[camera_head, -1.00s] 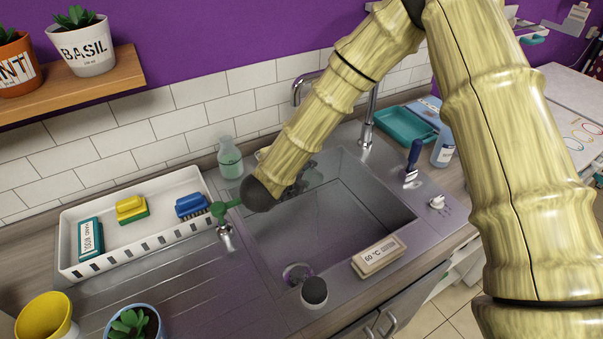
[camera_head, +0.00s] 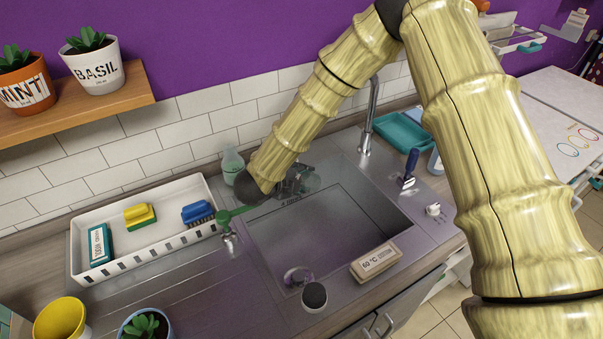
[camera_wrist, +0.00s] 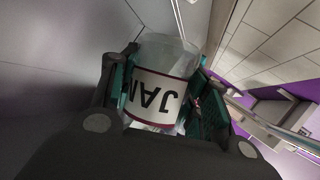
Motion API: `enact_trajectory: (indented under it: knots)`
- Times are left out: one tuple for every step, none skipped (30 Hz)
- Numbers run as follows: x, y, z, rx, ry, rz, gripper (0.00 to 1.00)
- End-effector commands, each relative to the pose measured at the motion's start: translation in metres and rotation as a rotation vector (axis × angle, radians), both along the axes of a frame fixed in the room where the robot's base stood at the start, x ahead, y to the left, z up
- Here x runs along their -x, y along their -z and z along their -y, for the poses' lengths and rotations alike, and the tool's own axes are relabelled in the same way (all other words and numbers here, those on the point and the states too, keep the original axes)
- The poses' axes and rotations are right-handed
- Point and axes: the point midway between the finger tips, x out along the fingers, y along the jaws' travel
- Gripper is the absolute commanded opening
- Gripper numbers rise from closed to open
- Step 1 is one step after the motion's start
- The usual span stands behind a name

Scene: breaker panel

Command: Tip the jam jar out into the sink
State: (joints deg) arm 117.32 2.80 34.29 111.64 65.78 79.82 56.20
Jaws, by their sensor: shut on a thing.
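The jam jar (camera_wrist: 160,85) is clear with a white label reading JAM, which appears upside down in the wrist view. My gripper (camera_wrist: 165,88) is shut on it, with green pads on both sides. In the head view, the jar (camera_head: 309,181) shows as a clear shape beside my gripper (camera_head: 296,181), above the back left part of the sink (camera_head: 335,235). The jar looks tilted, but its exact angle and its contents are hard to make out. No falling contents show, and the visible sink floor looks bare. My arm partly hides the back of the sink.
A chrome tap (camera_head: 369,120) stands behind the sink. A soap bottle (camera_head: 232,166) and a white tray (camera_head: 95,280) with brushes are to the left. A sign reading 60 °C (camera_head: 377,260) and a dark round-topped object (camera_head: 314,296) sit along the front edge.

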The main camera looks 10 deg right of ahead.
Motion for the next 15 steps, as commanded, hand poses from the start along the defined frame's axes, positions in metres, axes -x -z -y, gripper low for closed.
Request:
enact_trajectory:
  knots:
    - [0.000, -0.001, 0.000, 0.004, 0.000, -0.007, 0.12]
    - [0.000, -0.001, 0.000, 0.007, -0.001, -0.011, 0.12]
    - [0.000, -0.001, 0.000, 0.010, -0.001, -0.016, 0.12]
    - [0.000, -0.003, 0.000, 0.014, -0.001, -0.022, 0.12]
    - [-0.001, -0.004, -0.001, 0.018, 0.000, -0.031, 0.12]
    - [-0.001, -0.007, -0.001, 0.027, 0.000, -0.046, 0.12]
    - [-0.001, -0.009, -0.001, 0.034, 0.000, -0.058, 0.12]
    - [-0.001, -0.011, -0.001, 0.043, 0.000, -0.073, 0.12]
    - [-0.001, -0.012, -0.001, 0.053, 0.000, -0.093, 0.12]
    - [-0.001, -0.014, -0.001, 0.063, 0.000, -0.107, 0.12]
    - [-0.002, -0.015, -0.001, 0.072, 0.000, -0.122, 0.12]
    - [-0.002, -0.017, -0.001, 0.084, 0.001, -0.142, 0.12]
    - [-0.002, -0.018, -0.001, 0.093, -0.001, -0.157, 0.12]
    - [-0.002, -0.019, -0.001, 0.102, -0.001, -0.173, 0.12]
    - [-0.002, -0.021, -0.002, 0.114, 0.000, -0.193, 0.12]
